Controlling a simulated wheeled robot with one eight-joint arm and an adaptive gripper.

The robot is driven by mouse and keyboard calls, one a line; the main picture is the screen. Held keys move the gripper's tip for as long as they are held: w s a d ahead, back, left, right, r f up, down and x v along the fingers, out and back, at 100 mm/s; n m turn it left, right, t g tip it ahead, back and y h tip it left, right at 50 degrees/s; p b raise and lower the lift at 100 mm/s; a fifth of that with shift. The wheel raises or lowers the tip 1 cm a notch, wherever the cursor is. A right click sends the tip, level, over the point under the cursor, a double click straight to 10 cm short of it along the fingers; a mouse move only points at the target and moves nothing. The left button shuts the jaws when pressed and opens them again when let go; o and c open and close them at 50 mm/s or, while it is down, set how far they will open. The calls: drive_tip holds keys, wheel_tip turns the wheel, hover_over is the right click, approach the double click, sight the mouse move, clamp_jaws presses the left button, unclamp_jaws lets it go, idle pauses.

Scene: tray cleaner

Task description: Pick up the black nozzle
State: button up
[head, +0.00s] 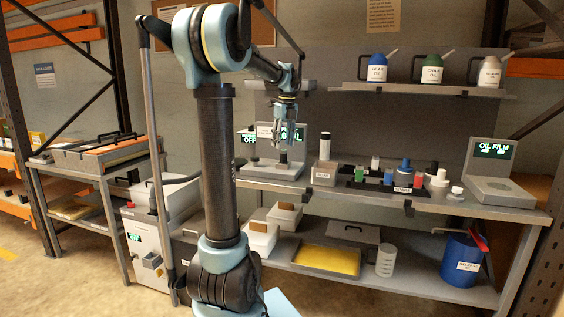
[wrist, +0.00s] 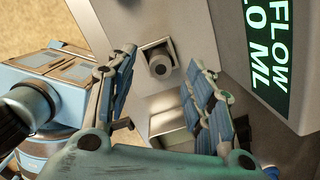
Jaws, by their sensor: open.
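My gripper (head: 284,150) hangs above the grey flow device (head: 272,171) on the bench, with its fingers pointing down. In the wrist view, my gripper (wrist: 158,72) is open, with its blue-padded fingers spread and nothing held between them. A short dark cylinder (wrist: 160,62), which looks like the black nozzle, sits in a small square holder on the device. It shows between and beyond the fingertips, with no visible contact. I cannot tell the exact height gap. A small dark piece (head: 254,159) at the device's left side in the head view may be the same cylinder.
The flow display (wrist: 270,50) stands close on the right of the fingers. A small bin (head: 324,174) and a black rack (head: 385,188) with several coloured cylinders stand to the right. An oil film device (head: 492,185) is at the bench's right end. A shelf (head: 420,90) holds bottles above.

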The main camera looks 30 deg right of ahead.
sight(283, 150)
drive_tip(key=shift+w+d+f, duration=0.1)
drive_tip(key=shift+w+f, duration=0.05)
drive_tip(key=shift+f, duration=2.5)
clamp_jaws()
